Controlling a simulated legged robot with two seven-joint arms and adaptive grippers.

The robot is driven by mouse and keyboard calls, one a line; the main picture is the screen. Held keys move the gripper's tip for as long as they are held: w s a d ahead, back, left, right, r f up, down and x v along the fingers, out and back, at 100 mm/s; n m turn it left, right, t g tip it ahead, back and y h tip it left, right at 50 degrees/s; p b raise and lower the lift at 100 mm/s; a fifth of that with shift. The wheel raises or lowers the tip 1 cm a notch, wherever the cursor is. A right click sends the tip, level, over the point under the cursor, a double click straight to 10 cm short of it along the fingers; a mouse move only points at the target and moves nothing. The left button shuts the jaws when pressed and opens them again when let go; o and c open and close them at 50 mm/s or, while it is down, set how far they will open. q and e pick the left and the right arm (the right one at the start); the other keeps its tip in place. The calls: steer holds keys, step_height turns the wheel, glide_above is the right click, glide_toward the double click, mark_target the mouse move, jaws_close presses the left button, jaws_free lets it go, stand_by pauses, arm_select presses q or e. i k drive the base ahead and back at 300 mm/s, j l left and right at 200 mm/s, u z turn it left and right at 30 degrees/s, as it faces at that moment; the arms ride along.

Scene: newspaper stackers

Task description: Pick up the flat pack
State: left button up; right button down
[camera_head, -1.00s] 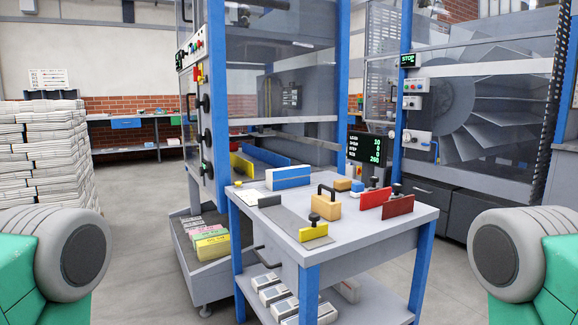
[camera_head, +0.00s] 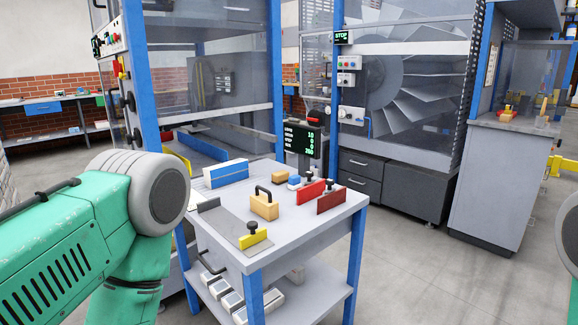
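No item is clearly marked as the flat pack. Neither of my grippers shows. My green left arm with its grey joint fills the left foreground, and a sliver of my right arm shows at the right edge. Nothing on the table is touched by my visible arm parts.
A wooden block with a handle (camera_head: 264,205), a yellow stop (camera_head: 253,238) and red plates (camera_head: 331,200) stand on the table. Small white-topped items (camera_head: 236,301) lie on its lower shelf. A grey cabinet (camera_head: 497,185) stands right, with open floor before it.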

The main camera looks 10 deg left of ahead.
mark_target(234, 166)
steer(key=i+j+z, duration=0.2)
steer(key=j+z, duration=0.2)
steer(key=j, duration=0.25)
steer(key=i+j+z, duration=0.1)
steer(key=j+z, duration=0.3)
steer(key=j, duration=0.3)
steer(key=j+z, duration=0.4)
steer(key=j, duration=0.3)
